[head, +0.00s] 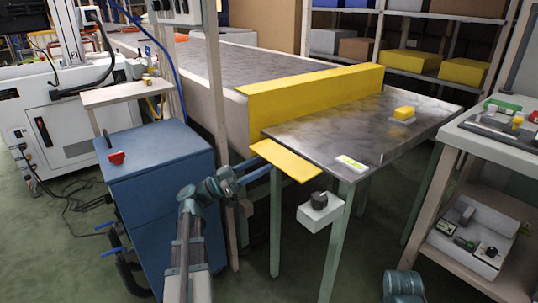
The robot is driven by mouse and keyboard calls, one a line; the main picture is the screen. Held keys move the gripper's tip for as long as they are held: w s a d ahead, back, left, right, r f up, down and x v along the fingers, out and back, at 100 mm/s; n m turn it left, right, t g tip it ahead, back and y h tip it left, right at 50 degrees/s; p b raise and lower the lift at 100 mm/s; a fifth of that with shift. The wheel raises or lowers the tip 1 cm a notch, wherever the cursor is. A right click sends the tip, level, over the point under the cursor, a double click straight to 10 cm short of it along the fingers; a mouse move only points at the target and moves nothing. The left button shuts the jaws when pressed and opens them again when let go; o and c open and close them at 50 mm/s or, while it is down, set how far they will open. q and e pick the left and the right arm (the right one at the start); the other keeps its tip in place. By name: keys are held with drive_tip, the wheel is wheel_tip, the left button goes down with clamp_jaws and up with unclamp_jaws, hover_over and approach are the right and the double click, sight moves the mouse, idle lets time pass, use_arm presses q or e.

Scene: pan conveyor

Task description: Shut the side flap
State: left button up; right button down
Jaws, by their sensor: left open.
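The side flap is most likely the flat yellow panel (287,161) at the near left edge of the metal table. It sticks out from the table's side, roughly level with the top. My left gripper (266,170) is just left of the panel's near edge, close to its underside; I cannot tell whether they touch. It is open, with nothing seen between its fingers. Only a small part of my right arm shows at the bottom edge, and its gripper is out of view.
A yellow barrier (312,92) stands across the conveyor end. A control box with a black knob (320,209) hangs below the table's front corner. A blue cabinet (158,195) stands left of my left arm. A workbench (495,140) stands at right.

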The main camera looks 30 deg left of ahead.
use_arm(q)
drive_tip(key=shift+p+x, duration=0.3)
drive_tip(key=shift+x, duration=1.05)
clamp_jaws()
idle(0.5)
